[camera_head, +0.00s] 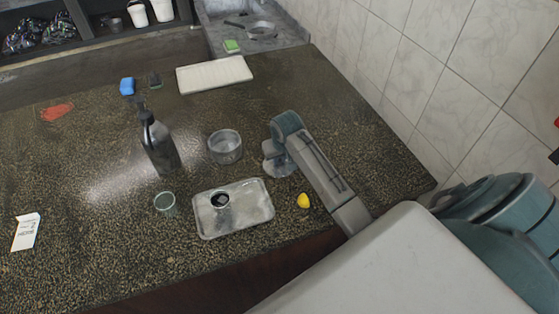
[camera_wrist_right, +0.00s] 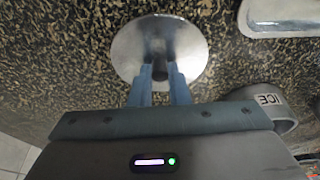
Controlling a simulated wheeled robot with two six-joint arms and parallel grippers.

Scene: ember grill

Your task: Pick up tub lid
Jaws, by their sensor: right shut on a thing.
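The tub lid (camera_wrist_right: 190,48) is a round, shiny metal disc with a dark knob at its middle. My right gripper (camera_wrist_right: 160,78) is shut on that knob in the right wrist view. In the head view, my right gripper (camera_head: 276,155) is right of the metal tub and mostly hides the lid. I cannot tell whether the lid touches the counter. The tub (camera_head: 225,147) is round and metal and stands on the counter; its ICE label (camera_wrist_right: 269,99) shows in the right wrist view. My left gripper is not in view.
A metal tray (camera_head: 258,212) holds a small round container (camera_head: 220,201). A lemon piece (camera_head: 303,201) lies right of it and a glass (camera_head: 165,204) stands left. A dark pump bottle (camera_head: 158,145) stands behind. A tiled wall (camera_head: 425,60) bounds the right. The left counter has free room.

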